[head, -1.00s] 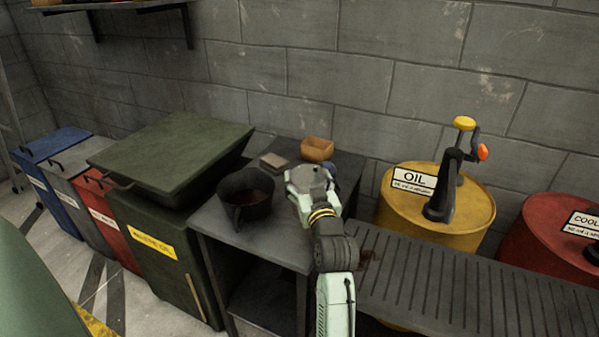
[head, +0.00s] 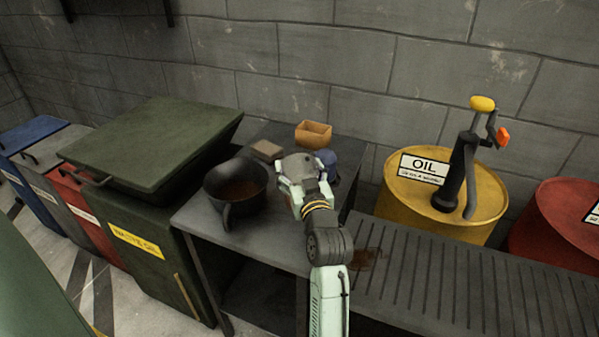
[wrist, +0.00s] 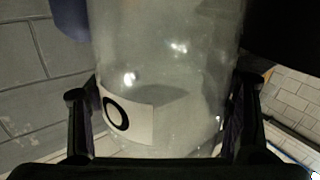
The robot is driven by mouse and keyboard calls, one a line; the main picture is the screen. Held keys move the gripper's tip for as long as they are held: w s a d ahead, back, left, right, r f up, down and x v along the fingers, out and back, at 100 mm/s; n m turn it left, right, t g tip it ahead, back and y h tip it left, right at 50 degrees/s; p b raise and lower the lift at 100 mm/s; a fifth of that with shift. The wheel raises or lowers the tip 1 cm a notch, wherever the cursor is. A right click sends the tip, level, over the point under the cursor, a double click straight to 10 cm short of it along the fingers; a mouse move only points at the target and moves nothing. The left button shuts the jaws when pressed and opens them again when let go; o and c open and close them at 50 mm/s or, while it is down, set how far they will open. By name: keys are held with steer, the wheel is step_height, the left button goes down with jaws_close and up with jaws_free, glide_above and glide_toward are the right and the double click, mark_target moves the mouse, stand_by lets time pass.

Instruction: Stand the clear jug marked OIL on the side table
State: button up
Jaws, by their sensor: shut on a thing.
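The clear jug (wrist: 170,60) fills the middle of the wrist view. A white label with a black letter O shows on its side; the rest of the word is out of sight. My gripper (wrist: 160,125) is shut on the jug, with one finger on each side. In the head view my gripper (head: 303,172) is over the dark side table (head: 265,240), and it hides the jug. I cannot tell whether the jug's base touches the table.
A dark pot (head: 236,190) stands on the table left of my gripper. A tan box (head: 313,134), a small brown block (head: 266,150) and a blue object (head: 327,160) are behind. A slatted bench (head: 460,290) and yellow OIL drum (head: 400,215) are right; a green bin (head: 150,150) is left.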

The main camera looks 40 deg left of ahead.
steer(key=shift+d+r, duration=0.1)
steer(key=shift+r, duration=0.1)
steer(key=shift+f, duration=0.15)
steer(key=o, duration=1)
steer(key=shift+f, duration=0.15)
steer(key=o, duration=0.5)
steer(key=shift+r, duration=0.3)
steer(key=shift+b+v, duration=0.3)
steer(key=shift+v, duration=5.7)
